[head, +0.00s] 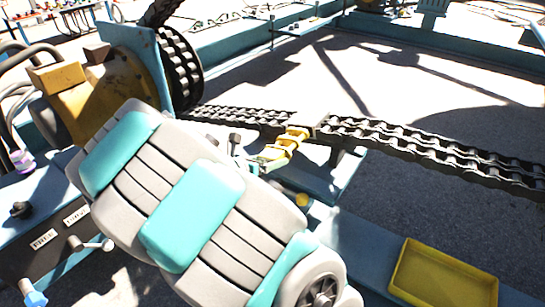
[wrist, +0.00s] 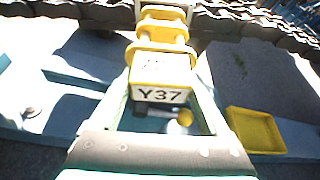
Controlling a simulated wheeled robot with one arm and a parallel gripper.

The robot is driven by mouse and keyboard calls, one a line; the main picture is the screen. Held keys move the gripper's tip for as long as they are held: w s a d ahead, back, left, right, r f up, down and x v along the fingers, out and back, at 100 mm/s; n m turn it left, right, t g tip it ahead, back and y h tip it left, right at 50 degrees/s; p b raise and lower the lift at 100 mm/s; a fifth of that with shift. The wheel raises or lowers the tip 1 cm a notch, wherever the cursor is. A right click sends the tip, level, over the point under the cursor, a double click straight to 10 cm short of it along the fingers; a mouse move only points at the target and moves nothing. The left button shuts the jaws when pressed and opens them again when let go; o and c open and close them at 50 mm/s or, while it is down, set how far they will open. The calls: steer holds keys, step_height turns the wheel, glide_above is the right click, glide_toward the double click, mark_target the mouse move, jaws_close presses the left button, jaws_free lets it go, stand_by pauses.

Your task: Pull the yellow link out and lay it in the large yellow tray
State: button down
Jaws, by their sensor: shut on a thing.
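The yellow link (head: 289,142) is at the double-row chain (head: 430,148), by a break between its left and right runs. In the wrist view the link (wrist: 162,55) points away from me, its near block labelled Y37, its far end against the chain. I cannot tell how far its far end sits in the chain. My gripper (head: 264,157) is shut on the near block, with a finger on each side in the wrist view (wrist: 163,80). The large yellow tray (head: 440,275) is empty, at the lower right; it also shows in the wrist view (wrist: 256,131).
A sprocket wheel (head: 178,68) and yellow drum housing (head: 105,95) stand at the left. A panel with knobs and labels (head: 55,240) is at the lower left. A small yellow knob (head: 301,200) sits below the link. Blue beams frame the grey floor.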

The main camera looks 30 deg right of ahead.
steer(key=shift+s+a+p, duration=0.2)
steer(key=shift+s+a, duration=0.1)
steer(key=shift+a, duration=0.4)
steer(key=shift+s+a+p, duration=0.2)
steer(key=shift+s+a, duration=0.05)
steer(key=shift+a, duration=0.4)
steer(key=shift+r, duration=0.1)
step_height(320, 180, up, 3)
steer(key=p, duration=0.3)
steer(key=shift+r, duration=0.2)
steer(key=shift+r+p, duration=0.45)
steer(key=shift+r, duration=2.3)
steer(key=w+a+r+n+t+y, duration=0.3)
steer(key=w+a+n+t+y, duration=0.1)
steer(key=w+a, duration=0.4)
steer(key=w+a+r+n+t+y, duration=0.3)
steer(key=w+a+n+t+y, duration=0.2)
steer(key=w+a+n, duration=0.2)
steer(key=w+a, duration=0.2)
steer(key=shift+w+a, duration=0.15)
steer(key=shift+a, duration=0.25)
